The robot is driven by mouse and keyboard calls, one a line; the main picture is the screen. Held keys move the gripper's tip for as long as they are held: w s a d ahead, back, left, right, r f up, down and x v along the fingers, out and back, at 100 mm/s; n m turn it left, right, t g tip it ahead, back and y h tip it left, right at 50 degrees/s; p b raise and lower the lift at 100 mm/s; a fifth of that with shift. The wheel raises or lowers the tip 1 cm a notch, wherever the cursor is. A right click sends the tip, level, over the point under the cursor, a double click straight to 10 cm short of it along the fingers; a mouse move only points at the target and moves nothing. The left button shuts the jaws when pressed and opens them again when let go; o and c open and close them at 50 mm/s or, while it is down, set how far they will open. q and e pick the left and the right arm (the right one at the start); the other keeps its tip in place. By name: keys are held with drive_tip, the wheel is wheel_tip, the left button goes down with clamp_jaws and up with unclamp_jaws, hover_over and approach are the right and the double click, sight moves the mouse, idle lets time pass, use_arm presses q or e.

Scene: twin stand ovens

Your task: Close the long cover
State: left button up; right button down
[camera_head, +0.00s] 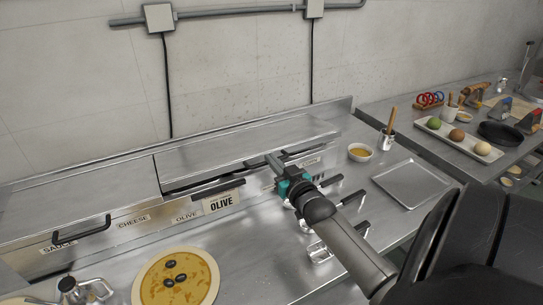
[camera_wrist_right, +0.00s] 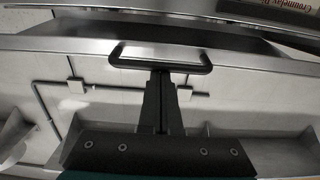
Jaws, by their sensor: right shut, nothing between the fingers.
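The long steel cover (camera_head: 240,148) lies over the back of the prep counter. A dark gap shows under its front edge at the left, so it appears not flush there. My right gripper (camera_head: 270,158) is shut and empty at the cover's front edge, right of its middle. My left gripper is not in view.
A shorter cover (camera_head: 75,200) with a black handle is on the left. An OLIVE sign (camera_head: 221,201) and a pizza (camera_head: 176,280) are in front. A sauce bowl (camera_head: 360,152), a utensil cup (camera_head: 387,139) and an empty tray (camera_head: 411,183) stand right.

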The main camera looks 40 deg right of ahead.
sight(264, 160)
drive_tip(key=shift+t+h, duration=0.3)
drive_tip(key=shift+t, duration=0.6)
wheel_tip(264, 160, down, 4)
drive_tip(key=b, duration=0.5)
drive_tip(key=shift+s, duration=0.15)
drive_tip(key=s+a+r+p, duration=0.2)
drive_tip(key=s+p, duration=0.1)
drive_tip(key=s, duration=0.5)
drive_tip(key=shift+s+a+r, duration=0.2)
drive_tip(key=shift+s+a, duration=0.15)
drive_tip(key=shift+a, duration=0.05)
